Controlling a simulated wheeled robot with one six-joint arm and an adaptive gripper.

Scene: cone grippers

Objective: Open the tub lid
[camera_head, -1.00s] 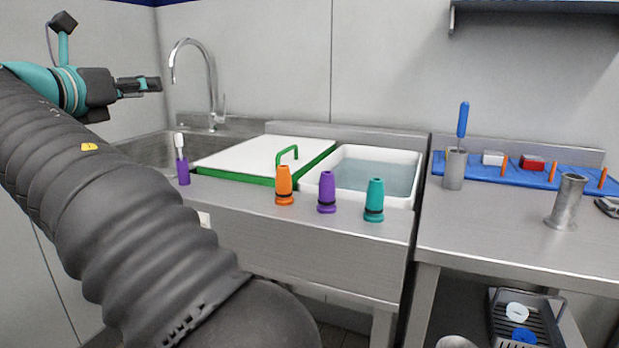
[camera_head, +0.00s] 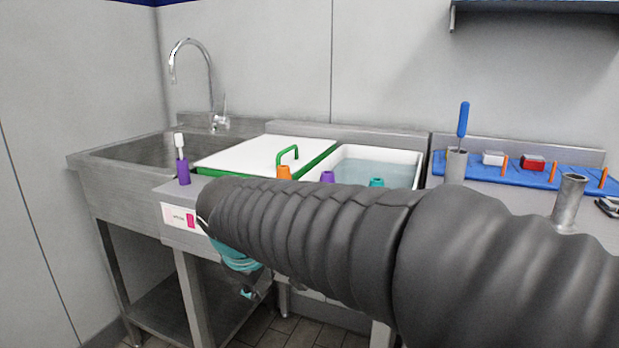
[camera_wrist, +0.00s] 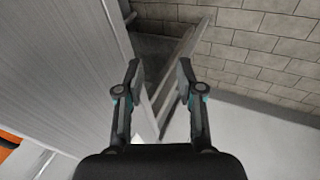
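A flat white lid (camera_head: 250,153) with green edges and a green handle (camera_head: 288,150) near its right side lies level on the steel counter in the head view. Right beside it is a white tub (camera_head: 408,160) with water showing; I cannot tell how far the tub runs under the lid. My arm crosses in front of the counter. My gripper (camera_wrist: 159,68) is open and empty in the wrist view, its two fingers apart, away from the lid. In the head view its wrist shows low beside the counter front, with the fingertips unclear.
Orange (camera_head: 284,172), purple (camera_head: 328,177) and teal (camera_head: 377,182) cones stand at the counter's front, partly hidden by my arm. A purple holder with a brush (camera_head: 183,172) stands left. A sink and faucet (camera_head: 211,90) are behind; a steel cup (camera_head: 569,198) stands right.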

